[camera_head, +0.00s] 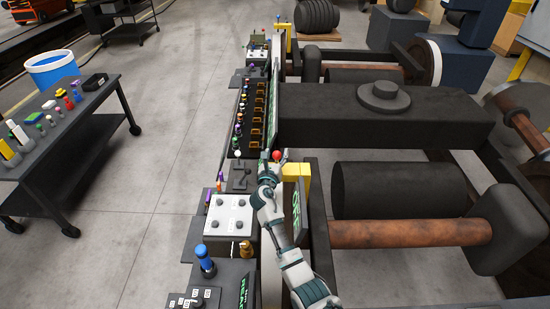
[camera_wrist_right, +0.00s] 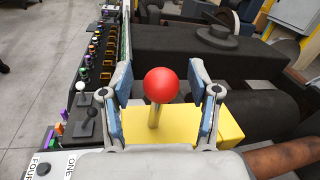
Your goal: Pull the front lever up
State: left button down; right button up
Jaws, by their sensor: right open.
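The front lever is a short tan rod topped by a red ball (camera_wrist_right: 161,85), standing on a yellow block (camera_wrist_right: 190,124) in the right wrist view. In the head view the red ball (camera_head: 277,155) shows just at the tip of my right gripper (camera_head: 273,160), and the yellow block (camera_head: 297,171) is partly hidden by it. My right gripper (camera_wrist_right: 161,80) is open, with one blue-padded finger on each side of the red ball and visible gaps to both. My left gripper is not in view.
A control panel with several coloured knobs (camera_head: 240,115) runs along the left of the railcar frame. A white plate (camera_head: 230,218) with knobs lies beside my right arm. A dark cart (camera_head: 65,140) stands at left, with clear floor between.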

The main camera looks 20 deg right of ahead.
jog(key=v, duration=1.2)
jog(key=shift+f, duration=0.1)
